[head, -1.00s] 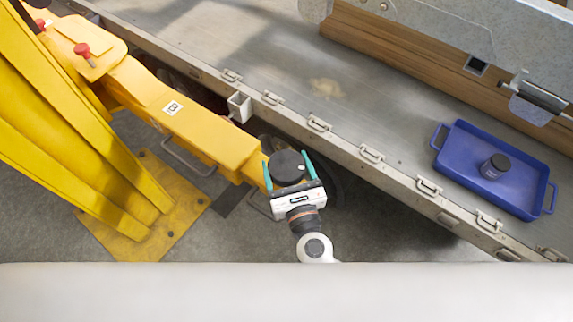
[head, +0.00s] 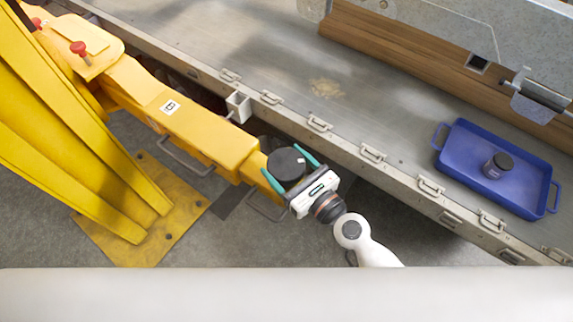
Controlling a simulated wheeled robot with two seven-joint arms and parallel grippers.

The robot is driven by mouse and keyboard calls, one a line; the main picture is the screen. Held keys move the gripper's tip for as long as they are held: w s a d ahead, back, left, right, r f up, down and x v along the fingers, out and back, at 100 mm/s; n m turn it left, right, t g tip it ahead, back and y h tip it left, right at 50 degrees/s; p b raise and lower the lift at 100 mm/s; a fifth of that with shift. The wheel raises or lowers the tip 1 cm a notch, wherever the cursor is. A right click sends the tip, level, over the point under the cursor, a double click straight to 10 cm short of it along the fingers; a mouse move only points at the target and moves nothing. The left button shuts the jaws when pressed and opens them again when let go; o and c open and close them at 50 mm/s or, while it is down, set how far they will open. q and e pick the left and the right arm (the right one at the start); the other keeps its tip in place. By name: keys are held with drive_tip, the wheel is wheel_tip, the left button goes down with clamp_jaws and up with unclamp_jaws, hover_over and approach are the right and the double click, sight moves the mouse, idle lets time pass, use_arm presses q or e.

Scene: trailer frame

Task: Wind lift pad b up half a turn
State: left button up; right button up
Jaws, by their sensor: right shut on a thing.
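Lift pad b is the round black disc (head: 286,165) at the end of the yellow lift arm (head: 180,118), which bears a white "B" label (head: 170,107). My right gripper (head: 290,171) is shut on the pad, one teal finger on each side of its rim. Its white body lies to the lower right of the pad, and my white arm comes up from the bottom edge. The pad's underside and any thread are hidden. My left gripper is not in view.
A yellow post (head: 65,140) on a floor plate (head: 145,228) stands at left. The grey trailer bed (head: 270,60) with tie-down rings along its edge runs just beyond the pad. A blue tray (head: 535,177) holding a dark cylinder (head: 497,165) sits on the bed at right.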

drive_tip(key=shift+f+n+g+y, duration=0.15)
drive_tip(key=shift+n+g+y, duration=0.15)
